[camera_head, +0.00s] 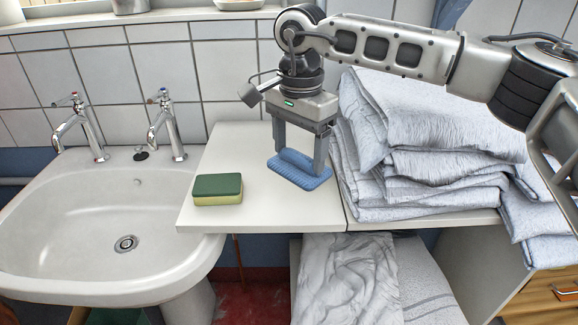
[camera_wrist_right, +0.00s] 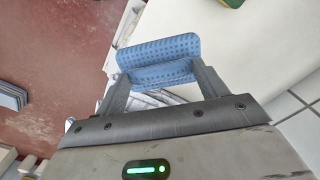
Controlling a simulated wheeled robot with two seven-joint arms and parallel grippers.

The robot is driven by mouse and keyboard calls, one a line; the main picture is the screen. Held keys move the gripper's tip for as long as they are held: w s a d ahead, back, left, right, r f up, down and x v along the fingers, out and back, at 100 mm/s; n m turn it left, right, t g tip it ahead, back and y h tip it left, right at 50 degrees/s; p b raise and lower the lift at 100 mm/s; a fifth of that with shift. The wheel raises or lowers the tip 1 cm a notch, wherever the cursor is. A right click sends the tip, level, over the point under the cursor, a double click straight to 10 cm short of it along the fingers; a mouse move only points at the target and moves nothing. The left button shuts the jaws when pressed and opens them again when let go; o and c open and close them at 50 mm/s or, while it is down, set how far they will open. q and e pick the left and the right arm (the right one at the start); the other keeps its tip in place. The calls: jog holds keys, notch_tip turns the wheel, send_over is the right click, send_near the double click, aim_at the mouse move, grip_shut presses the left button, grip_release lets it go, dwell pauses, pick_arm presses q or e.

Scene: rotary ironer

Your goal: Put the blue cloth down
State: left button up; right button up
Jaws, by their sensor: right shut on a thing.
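The blue cloth (camera_head: 291,174) is at the right part of the white counter, beside the stack of folded linen. My right gripper (camera_head: 300,165) points down over it, shut on a raised fold of the cloth. In the right wrist view the dotted blue cloth (camera_wrist_right: 158,50) sits between the two fingers of the right gripper (camera_wrist_right: 160,75). The cloth's lower part looks to be at or just above the counter; I cannot tell if it touches. My left gripper is not in view.
A green and yellow sponge (camera_head: 218,189) lies on the white counter (camera_head: 245,150) to the left. A white sink (camera_head: 100,215) with two taps is farther left. Tall folded linen (camera_head: 425,130) stands close on the right. Free counter shows between sponge and cloth and in front.

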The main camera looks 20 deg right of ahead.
aim_at(290, 159)
jog(key=w+f, duration=0.2)
jog(key=f, duration=0.1)
jog(key=w+f, duration=0.1)
jog(key=shift+w+a+f, duration=0.25)
jog(key=shift+w+f, duration=0.05)
jog(key=shift+w+f+p, duration=0.1)
jog(key=shift+f+p, duration=0.5)
jog(key=shift+f, duration=1)
jog(key=shift+f, duration=0.15)
jog(key=o, duration=1)
jog(key=shift+c, duration=0.2)
notch_tip(290, 159, up, 12)
jog(key=shift+r+b, duration=0.2)
jog(key=shift+b, duration=0.3)
